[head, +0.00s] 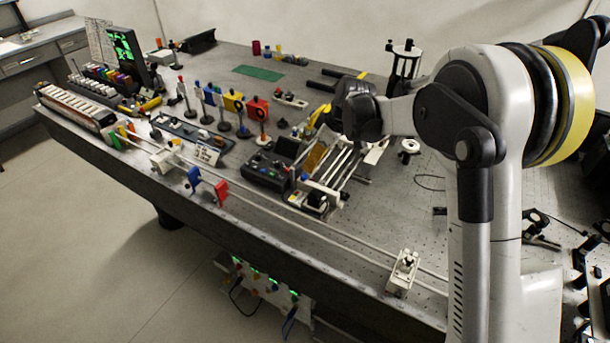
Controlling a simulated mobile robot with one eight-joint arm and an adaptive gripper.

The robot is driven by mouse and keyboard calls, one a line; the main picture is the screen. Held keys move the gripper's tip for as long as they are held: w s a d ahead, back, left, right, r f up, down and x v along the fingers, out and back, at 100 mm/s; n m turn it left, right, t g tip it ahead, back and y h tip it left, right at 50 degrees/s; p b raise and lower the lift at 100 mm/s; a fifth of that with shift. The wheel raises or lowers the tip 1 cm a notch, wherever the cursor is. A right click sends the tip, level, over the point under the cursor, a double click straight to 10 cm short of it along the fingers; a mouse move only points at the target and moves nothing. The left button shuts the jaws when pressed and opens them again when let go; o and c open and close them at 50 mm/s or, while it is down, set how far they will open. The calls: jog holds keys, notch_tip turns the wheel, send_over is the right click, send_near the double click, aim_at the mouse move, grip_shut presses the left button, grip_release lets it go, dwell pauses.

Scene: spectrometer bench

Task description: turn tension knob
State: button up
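My gripper (362,110) is a dark shape at the end of my white and black arm, over the middle right of the bench. It overlaps the area behind a frame with parallel light rods (340,165). Its fingertips are not clear, so I cannot tell if it is open or holds anything. No knob is clearly marked as the tension knob. A small white block with a dark knob-like top (407,262) sits at the near right end of the long rail. A round white knob-like part (410,147) stands right of the gripper, apart from it.
The grey bench (300,225) holds a black control box (267,172), coloured optic mounts (232,103), a monitor (127,52) and a dark stand (404,62). A long rail (300,230) runs along the near edge. A green mat (259,73) lies at the back.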

aim_at(304, 176)
jog(key=b+x, duration=0.1)
jog(key=x, duration=0.6)
jog(key=shift+a+f, duration=0.1)
jog(key=shift+f, duration=0.2)
grip_shut()
